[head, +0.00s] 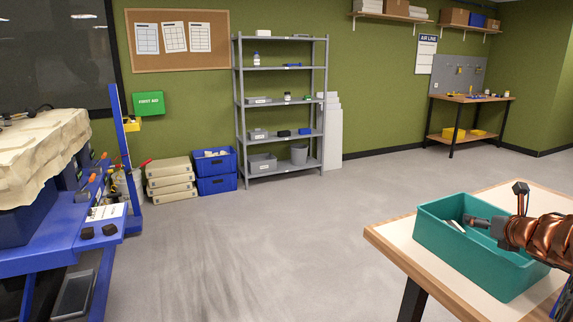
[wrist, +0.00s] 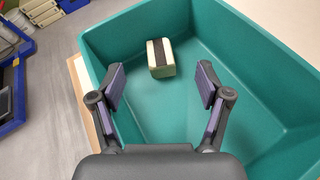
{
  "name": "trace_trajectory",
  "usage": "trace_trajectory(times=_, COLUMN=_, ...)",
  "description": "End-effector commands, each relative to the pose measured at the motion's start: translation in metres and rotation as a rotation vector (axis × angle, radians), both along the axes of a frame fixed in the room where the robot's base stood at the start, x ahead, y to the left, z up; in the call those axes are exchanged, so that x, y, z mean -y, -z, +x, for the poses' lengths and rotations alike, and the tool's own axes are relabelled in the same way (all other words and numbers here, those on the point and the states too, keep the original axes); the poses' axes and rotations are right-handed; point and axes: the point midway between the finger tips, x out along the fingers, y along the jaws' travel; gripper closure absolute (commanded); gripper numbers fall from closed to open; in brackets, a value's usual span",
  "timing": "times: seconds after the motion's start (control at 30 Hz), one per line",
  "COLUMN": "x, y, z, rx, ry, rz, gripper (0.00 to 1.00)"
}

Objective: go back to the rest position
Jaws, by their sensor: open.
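My gripper (wrist: 160,88) is open and empty in the wrist view, its two fingers spread over the inside of a teal bin (wrist: 270,105). A small block (wrist: 160,58), pale with a dark stripe, lies on the bin floor beyond the fingertips, apart from them. In the head view the teal bin (head: 470,262) stands on a wood-edged table at the lower right. My gripper (head: 468,222) reaches into it from the right, and a white piece (head: 455,227) shows beside the fingers.
The table (head: 400,243) has bare top left of the bin. A grey shelf (head: 282,67) and blue crates (head: 216,185) stand at the back wall. The floor between is clear.

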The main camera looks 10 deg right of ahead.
Motion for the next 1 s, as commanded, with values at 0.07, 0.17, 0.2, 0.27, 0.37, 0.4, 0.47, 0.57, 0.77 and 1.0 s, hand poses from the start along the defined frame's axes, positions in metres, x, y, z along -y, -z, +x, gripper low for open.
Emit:
trace_trajectory(times=0.07, x=-0.008, y=-0.018, z=0.006, rx=0.022, ry=0.092, rz=0.080, gripper=0.23)
trace_trajectory(times=0.17, x=-0.018, y=-0.031, z=0.007, rx=0.056, ry=0.251, rz=0.231, gripper=0.23)
trace_trajectory(times=0.2, x=-0.022, y=-0.037, z=0.005, rx=0.072, ry=0.322, rz=0.297, gripper=0.23)
trace_trajectory(times=0.27, x=-0.029, y=-0.042, z=0.001, rx=0.096, ry=0.427, rz=0.399, gripper=0.23)
trace_trajectory(times=0.37, x=-0.045, y=-0.045, z=-0.011, rx=0.132, ry=0.597, rz=0.573, gripper=0.23)
trace_trajectory(times=0.4, x=-0.053, y=-0.044, z=-0.017, rx=0.142, ry=0.660, rz=0.640, gripper=0.23)
trace_trajectory(times=0.47, x=-0.064, y=-0.040, z=-0.027, rx=0.157, ry=0.756, rz=0.736, gripper=0.23)
trace_trajectory(times=0.57, x=-0.086, y=-0.035, z=-0.048, rx=0.180, ry=0.914, rz=0.893, gripper=0.23)
trace_trajectory(times=0.77, x=-0.151, y=-0.008, z=-0.106, rx=0.190, ry=1.280, rz=1.208, gripper=0.23)
trace_trajectory(times=1.0, x=-0.254, y=0.030, z=-0.201, rx=0.146, ry=1.786, rz=1.475, gripper=0.23)
